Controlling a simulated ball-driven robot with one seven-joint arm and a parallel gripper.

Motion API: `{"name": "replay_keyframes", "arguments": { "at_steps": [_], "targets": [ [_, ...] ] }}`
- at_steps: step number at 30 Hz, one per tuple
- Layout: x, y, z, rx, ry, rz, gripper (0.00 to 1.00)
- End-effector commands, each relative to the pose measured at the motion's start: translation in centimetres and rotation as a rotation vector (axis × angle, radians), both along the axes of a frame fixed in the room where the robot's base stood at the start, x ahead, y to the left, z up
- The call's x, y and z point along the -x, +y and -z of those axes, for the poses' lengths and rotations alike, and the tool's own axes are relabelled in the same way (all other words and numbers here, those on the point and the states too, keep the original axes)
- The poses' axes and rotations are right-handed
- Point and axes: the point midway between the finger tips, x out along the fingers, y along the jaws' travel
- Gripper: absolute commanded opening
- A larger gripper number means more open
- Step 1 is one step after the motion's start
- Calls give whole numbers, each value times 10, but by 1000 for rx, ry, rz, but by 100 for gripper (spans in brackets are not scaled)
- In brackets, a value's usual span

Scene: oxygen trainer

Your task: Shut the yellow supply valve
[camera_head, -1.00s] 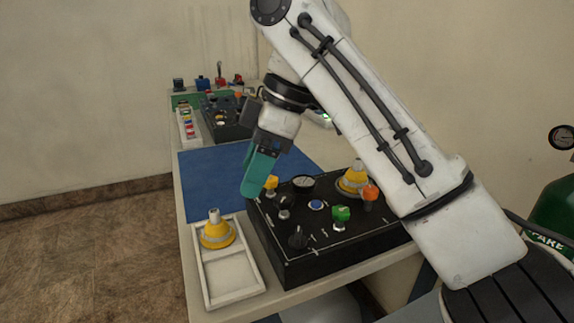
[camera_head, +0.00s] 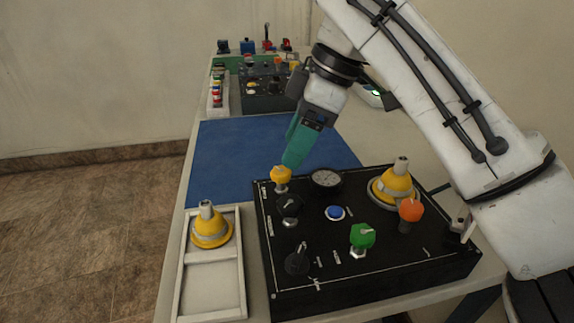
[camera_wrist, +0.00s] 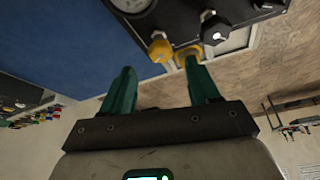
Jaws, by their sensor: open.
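The yellow supply valve (camera_head: 281,175) is a small yellow knob on a short stem at the far left corner of the black panel (camera_head: 390,273). My gripper (camera_head: 293,162) has teal fingers that point down just behind and above this knob. In the wrist view, my gripper (camera_wrist: 160,75) is open and empty, and the yellow knob (camera_wrist: 160,47) shows beyond the gap between its fingertips. I cannot tell whether a finger touches the knob. One finger hides the other in the head view.
A gauge (camera_head: 326,180), green knob (camera_head: 362,237), orange knob (camera_head: 410,211), blue button (camera_head: 335,213) and yellow mask (camera_head: 394,186) are on the panel. Another mask (camera_head: 211,228) sits in a white tray (camera_head: 240,275) at left. A blue mat (camera_head: 225,150) lies clear behind.

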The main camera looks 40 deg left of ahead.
Motion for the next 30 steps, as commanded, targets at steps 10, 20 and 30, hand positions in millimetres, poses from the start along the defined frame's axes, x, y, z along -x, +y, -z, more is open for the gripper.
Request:
{"name": "replay_keyframes", "arguments": {
  "at_steps": [10,20,30],
  "targets": [
    [10,14,42,0,0,-1,60],
    [11,16,45,-1,0,0,60],
    [11,15,45,-1,1,0,32]
  ]
}}
